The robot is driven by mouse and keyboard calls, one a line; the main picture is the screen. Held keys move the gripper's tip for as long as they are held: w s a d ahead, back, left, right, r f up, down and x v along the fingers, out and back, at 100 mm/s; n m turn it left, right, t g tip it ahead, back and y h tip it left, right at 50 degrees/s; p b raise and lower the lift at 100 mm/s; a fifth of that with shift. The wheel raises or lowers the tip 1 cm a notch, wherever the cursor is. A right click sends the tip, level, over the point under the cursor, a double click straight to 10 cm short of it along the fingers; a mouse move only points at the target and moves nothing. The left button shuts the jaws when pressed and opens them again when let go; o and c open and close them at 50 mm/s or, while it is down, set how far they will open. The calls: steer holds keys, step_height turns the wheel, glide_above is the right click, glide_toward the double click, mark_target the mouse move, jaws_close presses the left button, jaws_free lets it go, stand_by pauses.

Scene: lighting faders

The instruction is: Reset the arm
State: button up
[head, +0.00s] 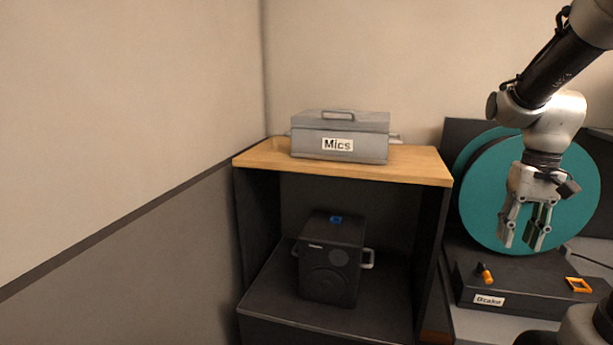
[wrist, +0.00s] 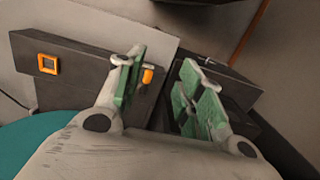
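My gripper (head: 524,229) hangs at the right of the head view, fingers pointing down, in front of a teal disc (head: 487,190). Its fingers are apart and nothing shows between them. In the wrist view the green-padded fingers (wrist: 160,88) are also spread apart and empty. The orange lever (wrist: 148,76) and square frame (wrist: 47,64) also show in the wrist view. My gripper touches none of them.
A wooden-topped shelf (head: 420,166) stands left of my gripper, with a grey "Mics" case (head: 368,146) on top. A black speaker-like box (head: 330,262) with side handles sits inside it. A wall (head: 130,240) bounds the left. The air between shelf and gripper is clear.

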steer(key=s+a+r+n+t, duration=0.2)
steer(key=s+a+r+t, duration=0.3)
steer(key=s, duration=0.5)
steer(key=shift+s+a+r+n+h, duration=0.2)
steer(key=shift+a+r+n+h, duration=0.15)
steer(key=shift+a+r, duration=0.35)
steer(key=shift+a+f, duration=0.1)
steer(key=shift+f, duration=0.05)
stand_by(0.9)
